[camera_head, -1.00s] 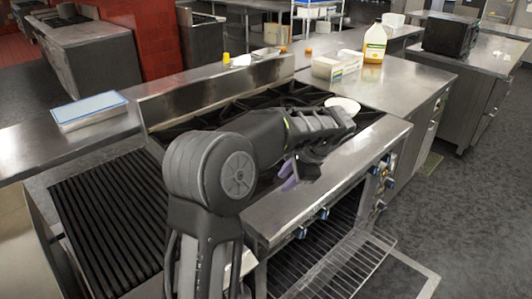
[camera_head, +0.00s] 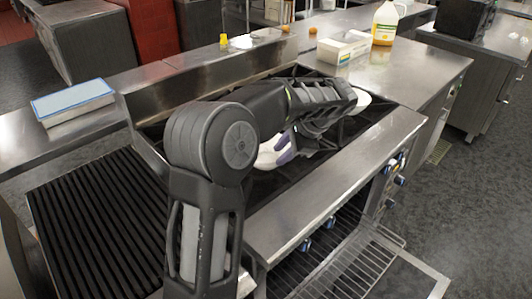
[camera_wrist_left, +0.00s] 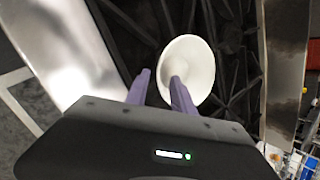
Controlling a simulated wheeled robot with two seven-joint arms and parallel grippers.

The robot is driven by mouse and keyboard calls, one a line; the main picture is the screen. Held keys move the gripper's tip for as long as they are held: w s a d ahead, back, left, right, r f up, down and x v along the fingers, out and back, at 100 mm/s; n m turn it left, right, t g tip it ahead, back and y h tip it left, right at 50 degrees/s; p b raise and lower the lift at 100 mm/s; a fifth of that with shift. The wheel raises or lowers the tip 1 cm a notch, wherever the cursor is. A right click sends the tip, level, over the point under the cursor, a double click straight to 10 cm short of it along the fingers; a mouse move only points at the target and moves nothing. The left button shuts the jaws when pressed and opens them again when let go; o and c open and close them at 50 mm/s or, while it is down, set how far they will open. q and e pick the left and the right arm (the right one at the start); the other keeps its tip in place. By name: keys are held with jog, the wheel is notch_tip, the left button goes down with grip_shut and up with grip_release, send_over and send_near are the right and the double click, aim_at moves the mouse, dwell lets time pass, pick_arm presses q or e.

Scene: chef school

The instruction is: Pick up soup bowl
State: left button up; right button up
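A white soup bowl (camera_head: 268,155) sits on the black stove grates, partly hidden behind my left arm in the head view. In the left wrist view the bowl (camera_wrist_left: 201,62) lies just beyond the fingers. My left gripper (camera_head: 287,147) has purple fingers close beside the bowl. In the left wrist view the gripper (camera_wrist_left: 160,80) is open, with one fingertip outside the bowl's near rim and the other overlapping its inside. Whether the fingers touch it I cannot tell. My right gripper is not in view.
Another white dish (camera_head: 362,101) shows past my left forearm, partly hidden. A ribbed grill (camera_head: 95,225) lies to the left. A blue-topped box (camera_head: 72,101) rests on the back ledge. A carton (camera_head: 343,48) and a yellow jug (camera_head: 385,24) stand on the right counter.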

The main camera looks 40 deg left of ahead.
aim_at(270, 163)
pick_arm(q)
jog(key=shift+x, duration=0.85)
jog(key=shift+w+a+f, duration=0.1)
jog(key=shift+a+f, duration=0.2)
jog(key=shift+f, duration=0.2)
jog(key=shift+a+f+p, duration=0.15)
jog(key=shift+p, duration=0.15)
jog(key=shift+p+x, duration=0.65)
jog(key=shift+x, duration=1.7)
grip_shut()
